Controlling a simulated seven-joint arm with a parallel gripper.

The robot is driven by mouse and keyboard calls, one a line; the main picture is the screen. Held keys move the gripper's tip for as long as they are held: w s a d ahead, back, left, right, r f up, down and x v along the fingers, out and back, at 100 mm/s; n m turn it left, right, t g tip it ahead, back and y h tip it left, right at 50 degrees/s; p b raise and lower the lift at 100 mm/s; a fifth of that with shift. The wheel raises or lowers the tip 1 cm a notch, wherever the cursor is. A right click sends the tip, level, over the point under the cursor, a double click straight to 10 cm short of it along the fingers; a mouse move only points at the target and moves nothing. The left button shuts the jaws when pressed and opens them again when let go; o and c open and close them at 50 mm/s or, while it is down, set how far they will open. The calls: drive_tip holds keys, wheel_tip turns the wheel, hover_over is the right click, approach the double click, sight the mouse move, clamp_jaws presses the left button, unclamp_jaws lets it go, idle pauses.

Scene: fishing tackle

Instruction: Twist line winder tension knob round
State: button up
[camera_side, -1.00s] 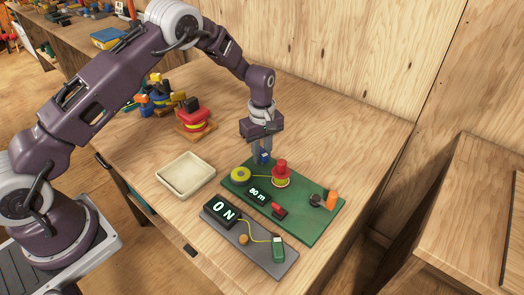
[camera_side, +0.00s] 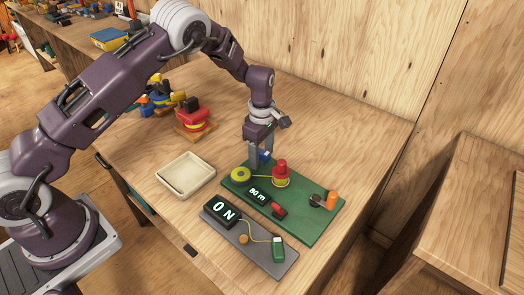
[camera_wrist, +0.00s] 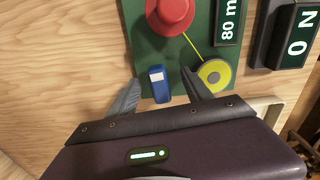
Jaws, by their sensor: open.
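The line winder is a green board (camera_side: 300,222) on the bench, with a red-topped spool (camera_side: 281,172) and a yellow disc (camera_side: 241,174). A small blue knob with a white mark, which I take as the tension knob, shows in the wrist view (camera_wrist: 158,87) beside the red spool top (camera_wrist: 170,14). In the side view my gripper (camera_side: 260,161) is upright over the back left of the board and partly hides the knob. In the wrist view my gripper (camera_wrist: 160,79) is open, with one finger on each side of the knob and gaps visible between.
A display reading 80 m (camera_side: 258,195), a red switch (camera_side: 279,210) and an orange handle (camera_side: 331,199) are on the board. A grey plate (camera_side: 265,256) with an ON or 0 N display lies in front. A cream tray (camera_side: 186,175) stands left.

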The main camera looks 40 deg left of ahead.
wheel_tip(320, 180, up, 7)
idle(0.4)
drive_tip(key=shift+c, duration=0.2)
